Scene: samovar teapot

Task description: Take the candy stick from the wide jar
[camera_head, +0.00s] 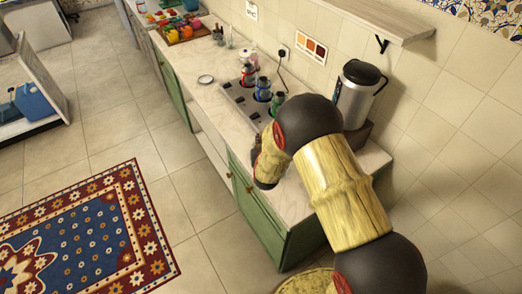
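I cannot make out the wide jar or the candy stick for certain. Far along the counter (213,98), small glass-like vessels (219,34) stand near the wall, one with thin upright pieces, too small to identify. My arm fills the right middle of the head view, bending over the near end of the counter.
A metal samovar-like urn (357,94) stands at the right by the wall. Coloured bottles (263,89) sit in a grey rack behind my arm. A shelf (375,17) overhangs.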

